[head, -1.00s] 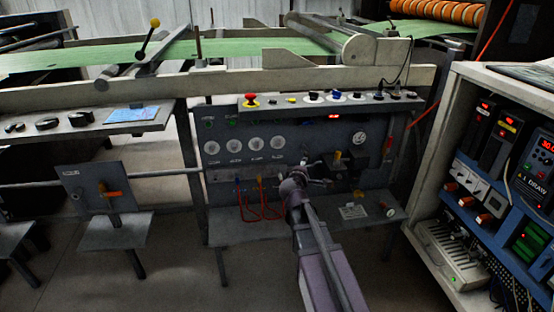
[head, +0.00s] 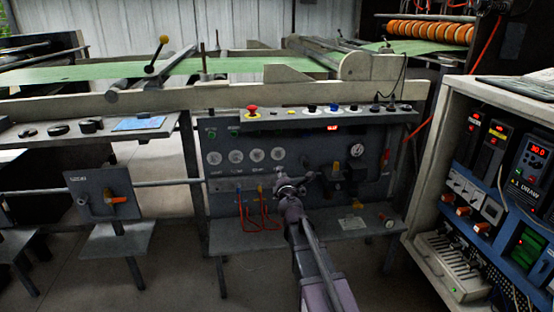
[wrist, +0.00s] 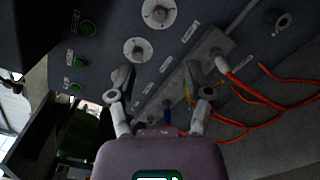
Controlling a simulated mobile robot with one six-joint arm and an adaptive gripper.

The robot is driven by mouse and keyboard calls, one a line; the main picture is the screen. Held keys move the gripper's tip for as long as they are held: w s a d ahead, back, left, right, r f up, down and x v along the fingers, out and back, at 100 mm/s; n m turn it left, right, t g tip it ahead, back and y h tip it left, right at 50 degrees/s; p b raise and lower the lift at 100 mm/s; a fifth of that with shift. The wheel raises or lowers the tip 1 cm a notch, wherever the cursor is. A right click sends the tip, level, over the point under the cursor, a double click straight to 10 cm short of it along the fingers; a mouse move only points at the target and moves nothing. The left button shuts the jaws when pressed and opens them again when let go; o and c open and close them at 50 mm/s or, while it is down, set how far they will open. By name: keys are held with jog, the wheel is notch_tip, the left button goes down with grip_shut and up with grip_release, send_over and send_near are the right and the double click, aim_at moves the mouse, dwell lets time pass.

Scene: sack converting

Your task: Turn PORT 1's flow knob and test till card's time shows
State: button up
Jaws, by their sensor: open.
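A grey panel (head: 318,160) carries a row of several round white dials (head: 236,156), with small labels too blurred to read, so I cannot tell which belongs to PORT 1. Two dials (wrist: 138,50) show in the wrist view, beyond my fingers. A pale card (head: 351,223) with unreadable print lies on the panel's shelf; I cannot tell if it is the test card. My gripper (head: 289,188) is in front of the panel, right of and below the dials. In the wrist view my gripper (wrist: 160,96) is open, fingers spread, with a grey fitting strip (wrist: 188,80) beyond and nothing held.
Red hoses (head: 260,222) hang from fittings below the dials. Green buttons (wrist: 83,28) show in the wrist view. A pressure gauge (head: 357,150) and a lit red display (head: 333,127) are on the panel's right. A control cabinet (head: 440,150) stands at the right.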

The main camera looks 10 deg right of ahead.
aim_at(279, 156)
jog(key=w, duration=1.3)
jog(key=shift+w+d, duration=0.4)
grip_shut()
